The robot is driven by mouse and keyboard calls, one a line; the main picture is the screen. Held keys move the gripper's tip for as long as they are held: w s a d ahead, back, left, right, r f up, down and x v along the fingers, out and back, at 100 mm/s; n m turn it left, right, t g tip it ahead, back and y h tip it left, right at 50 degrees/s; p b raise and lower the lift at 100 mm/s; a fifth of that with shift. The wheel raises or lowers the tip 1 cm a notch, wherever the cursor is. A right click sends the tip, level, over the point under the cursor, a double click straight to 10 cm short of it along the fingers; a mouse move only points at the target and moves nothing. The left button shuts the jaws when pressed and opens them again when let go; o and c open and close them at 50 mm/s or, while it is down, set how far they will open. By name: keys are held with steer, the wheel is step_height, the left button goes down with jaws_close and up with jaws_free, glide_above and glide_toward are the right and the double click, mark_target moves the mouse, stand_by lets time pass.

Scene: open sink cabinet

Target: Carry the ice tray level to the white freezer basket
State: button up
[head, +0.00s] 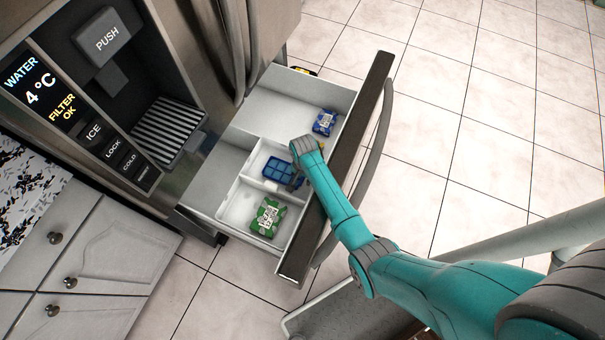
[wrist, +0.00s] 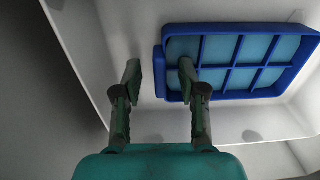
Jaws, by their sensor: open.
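The blue ice tray (head: 274,165) has light blue cells and lies in the white freezer basket (head: 237,206), inside the open drawer. In the wrist view the tray (wrist: 240,62) fills the upper right, over the white basket (wrist: 150,122). My gripper (wrist: 160,72) is open, its two fingers apart near the tray's left end. A small tab of the tray shows between the fingers, and the right finger overlaps the tray's edge. I cannot tell whether either finger touches it. In the head view my arm hides part of the tray's right end.
A green packet (head: 267,216) lies in the basket's near part. A blue packet (head: 324,122) lies in the drawer's far right part. The drawer front (head: 345,150) with its long handle stands under my arm. The drawer's far left floor is clear.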

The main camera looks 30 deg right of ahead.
step_height(320, 180, up, 12)
stand_by(0.5)
steer(key=shift+s+f, duration=0.1)
